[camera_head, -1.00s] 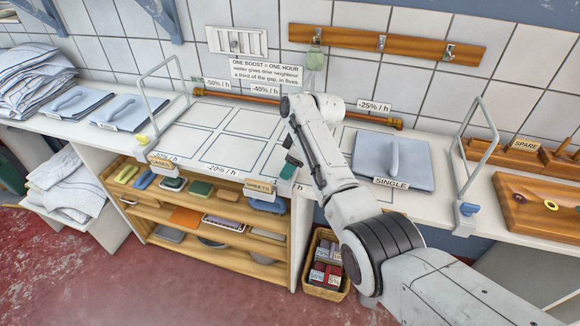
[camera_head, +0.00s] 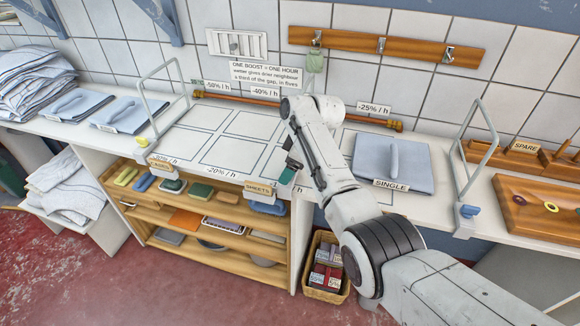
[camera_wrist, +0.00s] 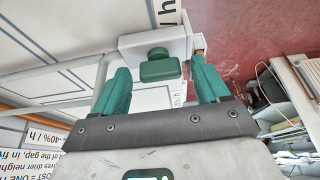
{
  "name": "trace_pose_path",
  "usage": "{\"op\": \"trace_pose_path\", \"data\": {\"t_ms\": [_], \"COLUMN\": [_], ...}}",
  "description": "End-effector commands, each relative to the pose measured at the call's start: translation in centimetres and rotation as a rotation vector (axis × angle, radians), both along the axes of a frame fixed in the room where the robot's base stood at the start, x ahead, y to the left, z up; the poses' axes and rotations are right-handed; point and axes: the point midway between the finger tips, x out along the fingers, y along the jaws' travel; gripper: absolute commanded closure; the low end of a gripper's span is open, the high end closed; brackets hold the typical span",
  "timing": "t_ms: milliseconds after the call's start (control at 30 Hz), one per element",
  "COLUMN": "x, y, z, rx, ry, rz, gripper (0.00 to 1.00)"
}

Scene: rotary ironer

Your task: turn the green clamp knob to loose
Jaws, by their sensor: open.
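The green clamp knob (camera_wrist: 158,66) has a rounded cap and a wider bar, and sits on a white clamp block (camera_wrist: 150,42) at the table edge in the wrist view. My gripper (camera_wrist: 160,72) is open, with its two teal fingers apart, one on each side of the knob. Gaps show between the knob and both fingers. In the head view my gripper (camera_head: 292,164) is at the table's front edge, largely hidden by my arm. A small green patch there may be the knob or a finger.
A yellow-knobbed clamp (camera_head: 142,141) is to the left and a blue-knobbed clamp (camera_head: 468,210) to the right. A folded cloth marked SINGLE (camera_head: 415,168) lies right of my arm. A shelf (camera_head: 215,240) and a basket (camera_head: 327,268) are below.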

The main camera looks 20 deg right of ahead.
Motion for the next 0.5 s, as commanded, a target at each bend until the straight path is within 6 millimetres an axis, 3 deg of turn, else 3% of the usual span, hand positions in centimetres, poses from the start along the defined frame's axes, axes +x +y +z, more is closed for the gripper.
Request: {"op": "trace_pose_path", "data": {"t_ms": [167,500], "x": [-0.2,-1.6], "y": [-0.4,-2.4], "z": [1.2,7.0], "rx": [0.000,0.000], "ry": [-0.003,-0.005], "rz": [-0.001,-0.002], "gripper": [0.26,0.26]}}
